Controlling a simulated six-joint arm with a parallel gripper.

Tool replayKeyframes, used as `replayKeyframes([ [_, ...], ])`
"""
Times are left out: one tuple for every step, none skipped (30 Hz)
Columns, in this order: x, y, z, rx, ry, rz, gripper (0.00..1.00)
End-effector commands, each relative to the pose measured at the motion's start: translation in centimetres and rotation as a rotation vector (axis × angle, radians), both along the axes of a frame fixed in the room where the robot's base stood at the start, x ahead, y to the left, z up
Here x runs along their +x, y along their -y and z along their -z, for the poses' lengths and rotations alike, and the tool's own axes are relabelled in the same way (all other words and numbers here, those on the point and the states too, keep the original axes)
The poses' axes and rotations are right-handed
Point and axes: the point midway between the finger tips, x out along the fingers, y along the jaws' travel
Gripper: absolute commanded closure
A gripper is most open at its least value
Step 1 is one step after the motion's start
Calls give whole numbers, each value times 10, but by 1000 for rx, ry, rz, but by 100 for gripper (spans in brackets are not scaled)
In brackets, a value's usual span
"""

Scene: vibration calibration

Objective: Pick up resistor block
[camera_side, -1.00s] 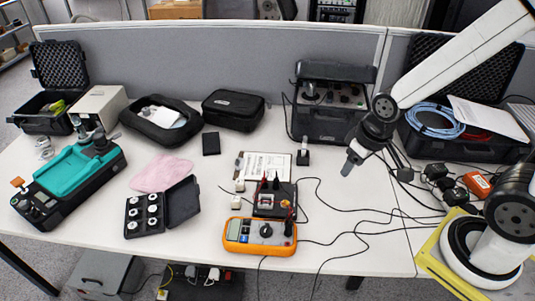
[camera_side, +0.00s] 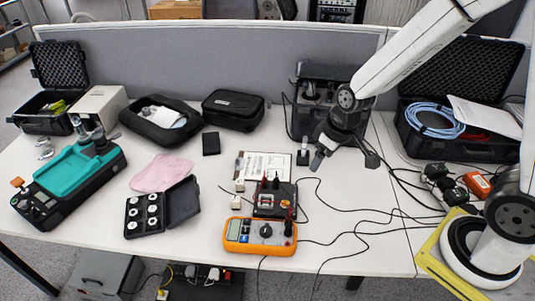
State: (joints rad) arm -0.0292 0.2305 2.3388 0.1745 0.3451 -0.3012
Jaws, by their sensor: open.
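Two small pale blocks sit left of a black test board (camera_side: 284,211): an upper pale block (camera_side: 240,186) and a lower pale block (camera_side: 236,203). A small red and white part (camera_side: 267,201) sits on the board. I cannot tell which of these is the resistor block. My gripper (camera_side: 317,162) is open and in the air, up and to the right of the board, pointing down. Nothing shows between its fingers, though they are small in the picture.
An orange multimeter (camera_side: 259,247) lies in front of the board, and a paper sheet (camera_side: 266,163) lies behind it. Black cables (camera_side: 345,207) run across the table to the right. A black case of round weights (camera_side: 145,213) is at left. A small dark stand (camera_side: 303,155) is beside my gripper.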

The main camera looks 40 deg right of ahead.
Motion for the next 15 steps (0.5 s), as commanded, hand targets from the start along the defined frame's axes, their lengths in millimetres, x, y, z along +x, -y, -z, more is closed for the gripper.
replayKeyframes([
  [12,-4,6,4,-2,-29,18],
  [18,-7,9,7,0,-46,18],
  [27,-10,13,11,3,-69,18],
  [34,-13,16,13,5,-88,18],
  [40,-15,20,16,6,-105,18],
  [49,-18,24,18,9,-129,18],
  [55,-21,28,20,12,-147,18],
  [61,-23,32,23,15,-163,18],
  [69,-27,37,26,19,-188,18],
  [75,-29,42,27,22,-205,18],
  [81,-32,46,30,25,-223,18],
  [89,-36,52,32,30,-245,18],
  [95,-39,57,35,33,-263,18],
  [100,-41,61,36,36,-281,18],
  [107,-45,68,39,42,-304,18],
])
